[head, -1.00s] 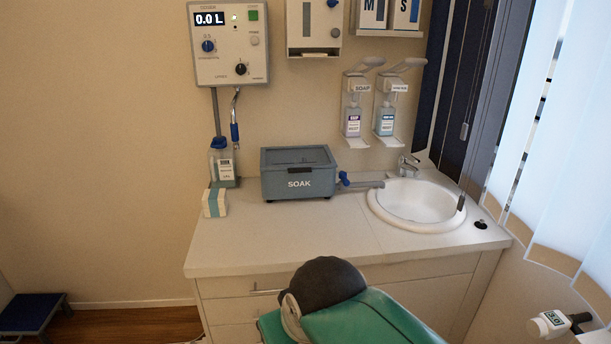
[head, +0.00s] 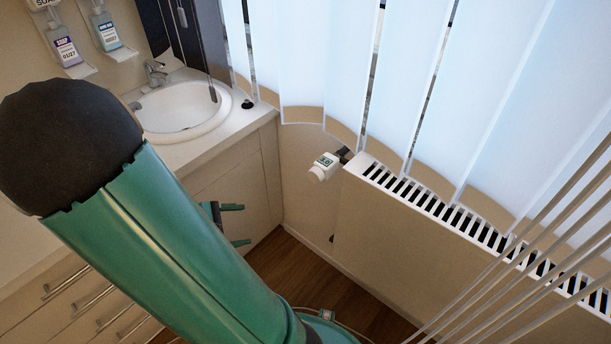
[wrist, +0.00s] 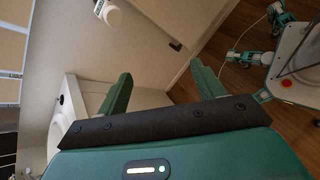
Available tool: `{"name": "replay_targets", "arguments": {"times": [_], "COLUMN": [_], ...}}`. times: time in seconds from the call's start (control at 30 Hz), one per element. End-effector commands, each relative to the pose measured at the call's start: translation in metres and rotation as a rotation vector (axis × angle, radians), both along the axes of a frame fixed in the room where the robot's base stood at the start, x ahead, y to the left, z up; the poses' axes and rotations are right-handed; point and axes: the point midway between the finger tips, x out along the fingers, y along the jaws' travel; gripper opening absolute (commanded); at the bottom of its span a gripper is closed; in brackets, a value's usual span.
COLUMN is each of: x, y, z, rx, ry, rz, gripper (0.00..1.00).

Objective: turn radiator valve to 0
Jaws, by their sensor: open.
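The radiator valve (head: 324,167) is a white thermostat head with a small display that seems to read 3.0. It sits at the radiator's upper left corner in the head view. It also shows at the top edge of the wrist view (wrist: 110,13), partly cut off. My gripper (head: 238,225) is open and empty, with its green fingers (wrist: 163,84) spread apart in the wrist view. It is left of and below the valve in the head view, apart from it. My arm hides part of the gripper there.
The radiator (head: 430,240) runs along the right wall under hanging vertical blinds (head: 320,60). A cabinet (head: 235,175) with a white sink (head: 180,108) stands left of the valve. Thin pale rods or cords cross the lower right. Wood floor (head: 290,270) lies between cabinet and radiator.

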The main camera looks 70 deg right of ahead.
Motion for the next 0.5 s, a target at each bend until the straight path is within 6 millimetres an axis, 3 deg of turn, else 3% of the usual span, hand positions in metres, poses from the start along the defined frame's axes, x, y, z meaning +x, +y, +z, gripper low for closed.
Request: {"name": "replay_targets", "arguments": {"times": [0.3,0.5], "x": [-0.038,-0.054], "y": [-0.075,-0.111], "z": [-0.039,-0.054], "rx": [-0.156,-0.207], "ry": [0.470,0.707], "rz": [0.200,0.336], "gripper": [0.68,0.68]}}
